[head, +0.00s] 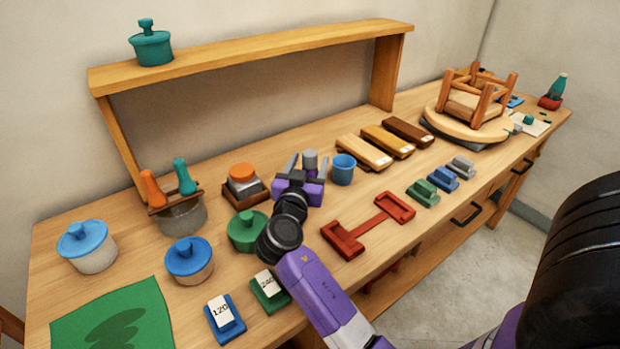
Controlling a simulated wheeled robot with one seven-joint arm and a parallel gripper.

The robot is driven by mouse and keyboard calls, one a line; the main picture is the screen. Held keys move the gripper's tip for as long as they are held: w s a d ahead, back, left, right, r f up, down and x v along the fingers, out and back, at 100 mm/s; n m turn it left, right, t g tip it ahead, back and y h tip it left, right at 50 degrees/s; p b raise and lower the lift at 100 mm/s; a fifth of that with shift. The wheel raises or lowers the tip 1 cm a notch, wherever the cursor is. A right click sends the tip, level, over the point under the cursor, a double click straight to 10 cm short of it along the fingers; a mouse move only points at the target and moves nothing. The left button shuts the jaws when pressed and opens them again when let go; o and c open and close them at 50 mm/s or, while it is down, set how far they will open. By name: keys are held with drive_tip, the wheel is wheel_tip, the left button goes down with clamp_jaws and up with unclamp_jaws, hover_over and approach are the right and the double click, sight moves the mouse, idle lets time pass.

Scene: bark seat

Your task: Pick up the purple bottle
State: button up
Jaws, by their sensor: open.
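My gripper (306,165) is over the middle of the bench, pointing away from me, its two grey fingers spread apart. A small greyish-purple upright cylinder (310,158) shows at the fingers, partly hidden by my gripper; it may be the top of the purple bottle. Its lower part is hidden behind my purple gripper body, so I cannot tell whether the fingers touch it. No other purple bottle shows.
A blue cup (343,169) stands close right of my gripper. An orange-topped jar in a wooden tray (243,191) and a green lidded pot (247,232) are to its left. A red holder (368,227) lies in front right. A raised shelf (250,55) spans the back.

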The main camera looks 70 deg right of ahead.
drive_tip(key=shift+w+d, duration=0.15)
drive_tip(key=shift+d, duration=0.5)
clamp_jaws()
idle(0.9)
